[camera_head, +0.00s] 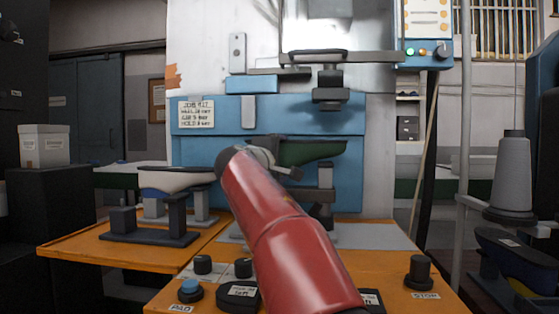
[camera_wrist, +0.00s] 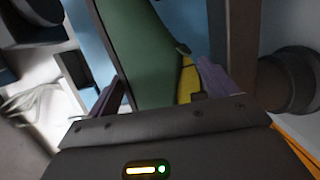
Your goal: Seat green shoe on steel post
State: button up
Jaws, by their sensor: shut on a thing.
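The green shoe (camera_head: 315,151) is in the middle of the head view, roughly level, its narrow end to the right. My gripper (camera_head: 284,160) is shut on its left end. In the wrist view the green shoe (camera_wrist: 150,50) lies between the two fingers of my gripper (camera_wrist: 163,88), with a yellow patch near the right finger. The steel post (camera_head: 325,178) stands under the right part of the shoe in the head view. Whether the shoe touches the post I cannot tell. My red arm hides part of the area below.
A pale shoe (camera_head: 175,179) sits on a dark stand (camera_head: 150,238) on the orange table (camera_head: 80,250) at left. A dark press pad (camera_head: 330,95) hangs above the green shoe. A blue machine body (camera_head: 270,117) is behind. Knobs and a blue button (camera_head: 190,287) line the front.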

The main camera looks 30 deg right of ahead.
dwell(0.6)
jog(key=o, duration=1.6)
jog(key=shift+c, duration=0.2)
jog(key=shift+f, duration=0.2)
jog(key=b+v, duration=0.2)
jog(key=v, duration=0.6)
jog(key=shift+d+r, duration=0.1)
